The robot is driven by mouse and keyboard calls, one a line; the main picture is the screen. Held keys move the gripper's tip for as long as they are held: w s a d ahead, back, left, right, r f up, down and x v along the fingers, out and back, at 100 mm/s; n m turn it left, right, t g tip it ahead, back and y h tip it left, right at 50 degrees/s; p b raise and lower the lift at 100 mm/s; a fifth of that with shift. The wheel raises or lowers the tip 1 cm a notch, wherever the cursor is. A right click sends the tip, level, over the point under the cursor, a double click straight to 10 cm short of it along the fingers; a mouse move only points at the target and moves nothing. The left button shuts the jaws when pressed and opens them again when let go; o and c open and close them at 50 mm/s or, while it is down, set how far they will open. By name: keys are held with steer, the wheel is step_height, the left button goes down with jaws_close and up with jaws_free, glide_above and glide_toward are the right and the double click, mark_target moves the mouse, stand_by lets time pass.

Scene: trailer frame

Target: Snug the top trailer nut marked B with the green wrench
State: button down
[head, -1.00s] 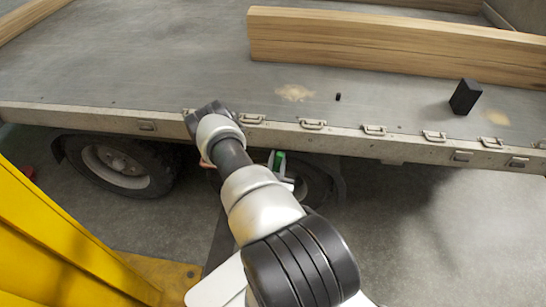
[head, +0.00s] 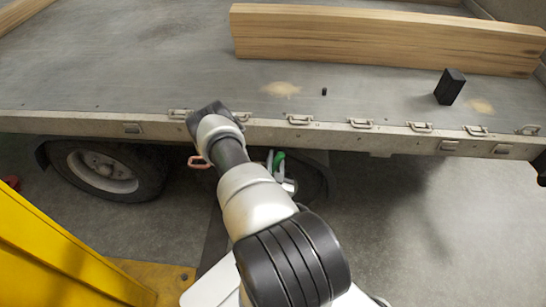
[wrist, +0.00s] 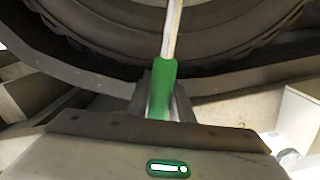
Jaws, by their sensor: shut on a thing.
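The green wrench (wrist: 163,82) has a green grip and a pale metal shaft. In the wrist view its grip is between the fingers of my gripper (wrist: 162,104), which is shut on it. The shaft runs up past the top edge of that view, so the wrench's far end is out of sight. In the head view a bit of the green wrench (head: 279,160) shows beside my arm, below the trailer edge and in front of a wheel. My arm covers part of that area. I cannot make out the nut marked B or any letter in either view.
The trailer bed (head: 150,70) carries a long timber (head: 380,38), a black block (head: 450,86) and a small dark piece (head: 324,91). Metal loops line its edge. A tyre (head: 105,170) and a red loop (head: 200,162) are below. A yellow frame (head: 50,245) stands at lower left.

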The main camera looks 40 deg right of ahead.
steer(key=shift+s+d+r, duration=0.1)
stand_by(1.1)
steer(key=shift+s+d+f+m+b, duration=0.35)
steer(key=shift+s+d+f+m, duration=0.3)
steer(key=shift+s+d+m, duration=0.25)
stand_by(0.3)
steer(key=shift+s, duration=0.1)
